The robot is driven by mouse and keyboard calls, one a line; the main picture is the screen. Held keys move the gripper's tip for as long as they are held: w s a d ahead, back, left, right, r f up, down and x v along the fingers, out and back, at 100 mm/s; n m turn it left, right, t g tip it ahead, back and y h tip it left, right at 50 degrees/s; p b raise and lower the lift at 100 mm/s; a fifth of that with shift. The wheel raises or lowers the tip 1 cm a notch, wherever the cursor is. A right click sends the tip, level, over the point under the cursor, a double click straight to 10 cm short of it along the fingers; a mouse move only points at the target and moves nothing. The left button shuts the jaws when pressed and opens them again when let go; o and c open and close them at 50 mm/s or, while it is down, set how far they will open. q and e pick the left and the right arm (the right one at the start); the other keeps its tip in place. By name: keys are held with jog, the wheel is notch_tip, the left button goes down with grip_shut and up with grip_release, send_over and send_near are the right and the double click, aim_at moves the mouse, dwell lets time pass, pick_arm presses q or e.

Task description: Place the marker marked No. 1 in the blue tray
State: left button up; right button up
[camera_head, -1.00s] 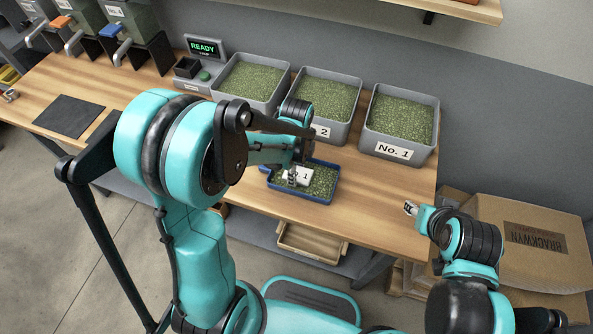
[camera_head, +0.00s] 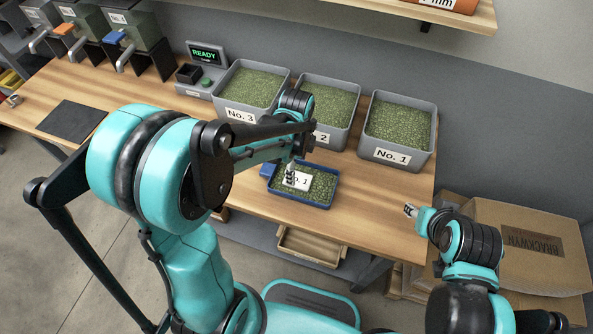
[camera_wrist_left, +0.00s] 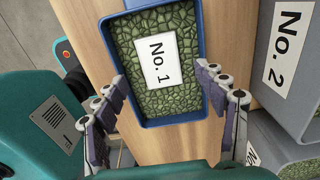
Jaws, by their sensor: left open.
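The white marker (camera_head: 299,181) printed No. 1 lies on the green beans inside the blue tray (camera_head: 318,206). In the left wrist view the marker (camera_wrist_left: 160,62) lies face up, with its whole label readable, and the blue-rimmed tray (camera_wrist_left: 175,122) surrounds it. My left gripper (camera_head: 290,179) is over the tray's left part in the head view. In the left wrist view its fingers (camera_wrist_left: 181,90) are spread wide with nothing between them, apart from the marker. My right gripper (camera_head: 410,210) is away to the right, near the table's edge, too small to read its jaws.
Grey bins of green beans stand behind the tray: No. 3 (camera_head: 241,115), No. 2 (camera_head: 322,136) and No. 1 (camera_head: 392,156). A display (camera_head: 207,54) reads READY. A dark mat (camera_head: 72,118) lies at left. Bare tabletop lies right of the tray.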

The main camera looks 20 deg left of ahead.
aim_at(296, 179)
pick_arm(q)
notch_tip(296, 179, up, 7)
jog(key=p, duration=0.2)
jog(key=s+a+r+n+t, duration=0.1)
jog(key=s+r+n+t, duration=0.2)
jog(key=n, duration=0.6)
jog(key=s+a+r+n+t, duration=0.1)
jog(key=s+r+n+t, duration=0.2)
jog(key=s+n, duration=0.4)
jog(key=shift+s+a+r+n+t, duration=0.2)
jog(key=shift+a+r+n+t, duration=0.3)
jog(key=shift+n, duration=0.7)
jog(key=shift+d+f, duration=0.1)
jog(key=shift+f, duration=0.1)
